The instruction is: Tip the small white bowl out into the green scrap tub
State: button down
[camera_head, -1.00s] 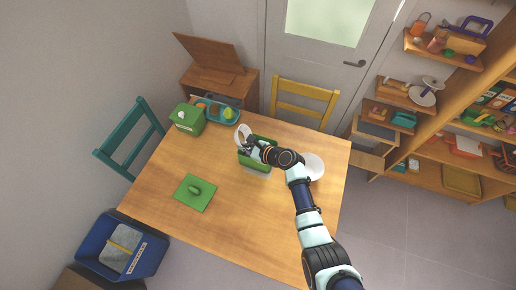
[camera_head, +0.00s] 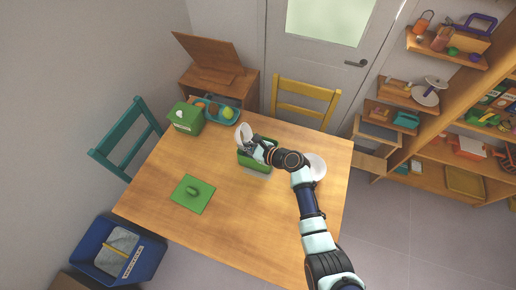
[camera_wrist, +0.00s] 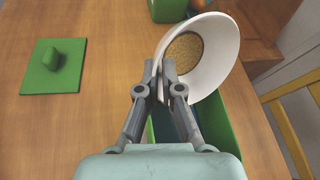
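The small white bowl (camera_head: 242,133) is held tilted over the open green scrap tub (camera_head: 256,168). In the wrist view the bowl (camera_wrist: 228,62) leans to one side, and a tan, grainy patch shows inside it. My gripper (camera_wrist: 169,92) is shut on the bowl's rim. In the head view my gripper (camera_head: 254,148) is just above the tub and partly hides it. The tub (camera_wrist: 214,122) shows below the bowl in the wrist view; its inside is mostly hidden. A flat green lid with a handle (camera_head: 207,195) lies on the table.
A closed green box with a label (camera_head: 186,124) and a blue tray of fruit (camera_head: 213,117) stand at the table's back left. A white dish (camera_head: 318,168) sits right of my arm. The table's front (camera_head: 245,225) is clear. Teal (camera_head: 125,155) and yellow (camera_head: 305,88) chairs stand at its edges.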

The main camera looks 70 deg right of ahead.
jog(key=shift+s+t+b, duration=0.25)
jog(key=shift+t+b, duration=0.35)
jog(key=shift+b, duration=1.2)
jog(key=shift+s+d+r+m+t+b, duration=0.15)
jog(key=shift+s+m+t+b, duration=0.15)
jog(key=shift+b, duration=0.3)
jog(key=shift+s+d+r+m+t+b, duration=0.1)
jog(key=shift+s+m+t+b, duration=0.1)
jog(key=shift+s+t+b, duration=0.3)
